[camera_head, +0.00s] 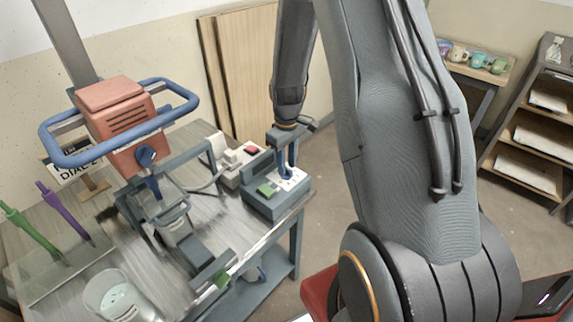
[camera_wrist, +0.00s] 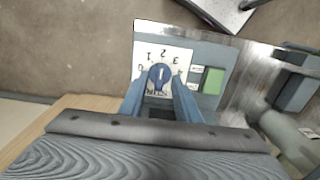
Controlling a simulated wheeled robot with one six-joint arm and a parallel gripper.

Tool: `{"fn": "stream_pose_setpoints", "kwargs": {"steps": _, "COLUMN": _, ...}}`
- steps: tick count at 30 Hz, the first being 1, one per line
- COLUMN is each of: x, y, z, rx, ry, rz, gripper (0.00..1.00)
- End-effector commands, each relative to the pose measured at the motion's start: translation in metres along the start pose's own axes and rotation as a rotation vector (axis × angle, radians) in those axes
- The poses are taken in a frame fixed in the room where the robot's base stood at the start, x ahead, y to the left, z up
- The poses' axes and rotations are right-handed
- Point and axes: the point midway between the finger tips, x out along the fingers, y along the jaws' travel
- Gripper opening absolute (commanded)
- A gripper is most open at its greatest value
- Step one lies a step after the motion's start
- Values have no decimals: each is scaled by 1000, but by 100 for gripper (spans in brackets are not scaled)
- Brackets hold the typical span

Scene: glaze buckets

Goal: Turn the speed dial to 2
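The speed dial (camera_wrist: 160,75) is a blue round knob on a white plate with numbers around it, seen in the wrist view. Its pale pointer mark faces roughly up, near the 2. My gripper (camera_wrist: 159,86) has one blue finger on each side of the knob, and both appear to be against it. In the head view my gripper (camera_head: 286,166) reaches down to the control box (camera_head: 277,205), and its fingers mostly hide the dial. A green button (camera_wrist: 212,80) sits right of the dial and also shows in the head view (camera_head: 267,189).
A partly hidden sign reading "DIAL 2" (camera_head: 76,172) stands at the table's back. The mixer (camera_head: 125,120) with its blue ring handle is left of my gripper. A box with a red button (camera_head: 251,150) is behind the control box. A clear bucket (camera_head: 112,297) stands in front.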

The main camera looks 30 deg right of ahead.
Motion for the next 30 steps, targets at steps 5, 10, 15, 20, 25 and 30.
{"fn": "stream_pose_setpoints", "kwargs": {"steps": 5, "x": -23, "y": 1, "z": -1, "rx": 0, "ry": 4, "rz": 3, "gripper": 30}}
{"fn": "stream_pose_setpoints", "kwargs": {"steps": 10, "x": -48, "y": 1, "z": -1, "rx": 1, "ry": 4, "rz": 3, "gripper": 30}}
{"fn": "stream_pose_setpoints", "kwargs": {"steps": 15, "x": -66, "y": 1, "z": 0, "rx": 1, "ry": 2, "rz": 1, "gripper": 30}}
{"fn": "stream_pose_setpoints", "kwargs": {"steps": 20, "x": -72, "y": 0, "z": 0, "rx": 0, "ry": 2, "rz": 1, "gripper": 30}}
{"fn": "stream_pose_setpoints", "kwargs": {"steps": 25, "x": -73, "y": 0, "z": 0, "rx": 0, "ry": 1, "rz": 1, "gripper": 30}}
{"fn": "stream_pose_setpoints", "kwargs": {"steps": 30, "x": -73, "y": 0, "z": 0, "rx": 0, "ry": 1, "rz": 1, "gripper": 30}}
